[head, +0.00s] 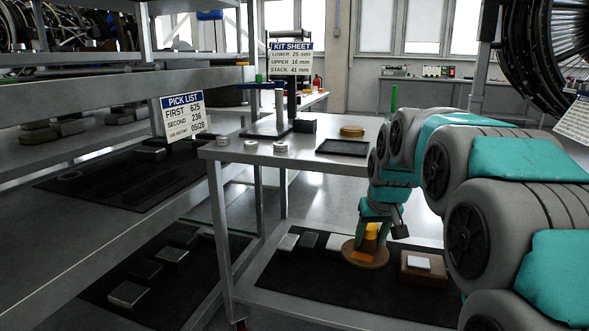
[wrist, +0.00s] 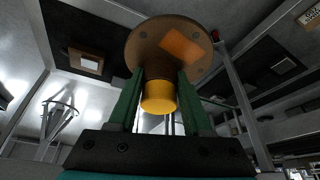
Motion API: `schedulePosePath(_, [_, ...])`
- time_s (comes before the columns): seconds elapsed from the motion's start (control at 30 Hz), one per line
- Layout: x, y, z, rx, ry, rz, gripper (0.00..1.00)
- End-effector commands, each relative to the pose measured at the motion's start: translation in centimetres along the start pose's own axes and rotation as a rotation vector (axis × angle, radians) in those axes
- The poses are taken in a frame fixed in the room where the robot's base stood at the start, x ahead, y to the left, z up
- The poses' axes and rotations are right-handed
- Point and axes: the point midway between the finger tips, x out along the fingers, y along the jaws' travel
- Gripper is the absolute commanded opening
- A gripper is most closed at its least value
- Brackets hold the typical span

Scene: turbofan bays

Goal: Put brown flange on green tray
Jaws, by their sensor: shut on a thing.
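The brown flange (head: 365,256) is a round disc with an orange patch and a yellow-topped hub. My gripper (head: 372,228) points down at it on the lower shelf of the cart. In the wrist view, the green fingers of my gripper (wrist: 160,95) are closed on the hub of the flange (wrist: 145,45), one on each side. In the head view the disc appears at or just above the black mat; I cannot tell whether it touches. I cannot make out a green tray in either view.
A brown block with a pale top (head: 424,267) stands right of the flange on the black mat (head: 310,285).

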Motion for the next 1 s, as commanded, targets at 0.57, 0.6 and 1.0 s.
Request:
schedulePosePath(0.57, [19.8,-1.8,8.8,0.037,-0.001,0.021,0.0])
schedulePosePath(0.6, [20.3,-1.8,9.2,0.038,0.0,0.022,0.0])
schedulePosePath(1.0, [21.6,-1.9,10.3,0.041,0.005,0.026,0.0])
